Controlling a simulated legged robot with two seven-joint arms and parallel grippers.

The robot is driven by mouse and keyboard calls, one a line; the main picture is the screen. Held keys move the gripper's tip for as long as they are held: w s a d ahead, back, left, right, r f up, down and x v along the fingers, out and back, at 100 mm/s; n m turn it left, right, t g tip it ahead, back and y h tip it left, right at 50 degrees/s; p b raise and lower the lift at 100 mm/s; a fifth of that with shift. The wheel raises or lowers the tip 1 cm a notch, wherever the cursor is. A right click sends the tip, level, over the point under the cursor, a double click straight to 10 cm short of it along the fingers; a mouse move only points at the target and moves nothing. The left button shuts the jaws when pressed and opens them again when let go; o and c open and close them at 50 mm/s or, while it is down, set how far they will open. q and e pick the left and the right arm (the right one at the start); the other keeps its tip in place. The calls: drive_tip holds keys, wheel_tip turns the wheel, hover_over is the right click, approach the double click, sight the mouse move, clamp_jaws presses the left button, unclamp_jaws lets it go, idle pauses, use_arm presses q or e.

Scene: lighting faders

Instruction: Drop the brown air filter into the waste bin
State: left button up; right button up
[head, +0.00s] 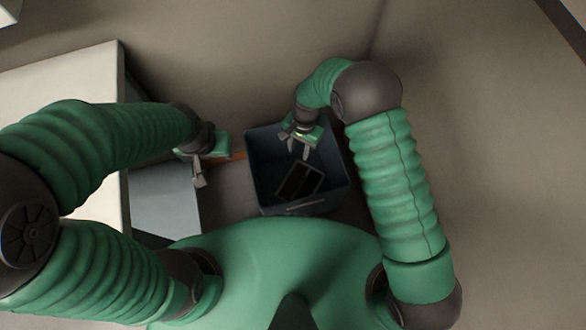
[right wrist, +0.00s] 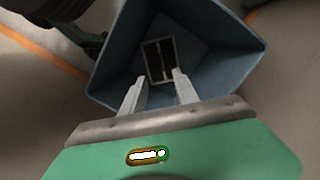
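The waste bin (head: 264,160) is a dark blue-grey open box on the floor in front of my body; its wall also shows in the right wrist view (right wrist: 215,75). The air filter (head: 299,181) lies inside the bin, a dark rectangle with a pale frame; it also shows in the right wrist view (right wrist: 160,60). Its brown colour is hard to make out. My right gripper (head: 299,149) is over the bin opening, fingers apart and empty, above the filter. My left gripper (head: 198,172) is left of the bin, beside the white cabinet; its finger gap is unclear.
A white cabinet or table (head: 75,75) stands at the left, with a grey surface (head: 165,205) low at its side. An orange floor line (right wrist: 45,47) runs left of the bin. The floor right of my right arm is clear.

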drive_tip(key=shift+a, duration=0.2)
wheel_tip(320, 180, up, 16)
drive_tip(key=w+d+p, duration=0.1)
drive_tip(key=w+p, duration=0.1)
drive_tip(key=p, duration=0.3)
drive_tip(key=shift+w+r+p, duration=0.15)
drive_tip(key=shift+r+p, duration=0.1)
drive_tip(key=shift+p, duration=0.1)
drive_tip(key=shift+d, duration=0.1)
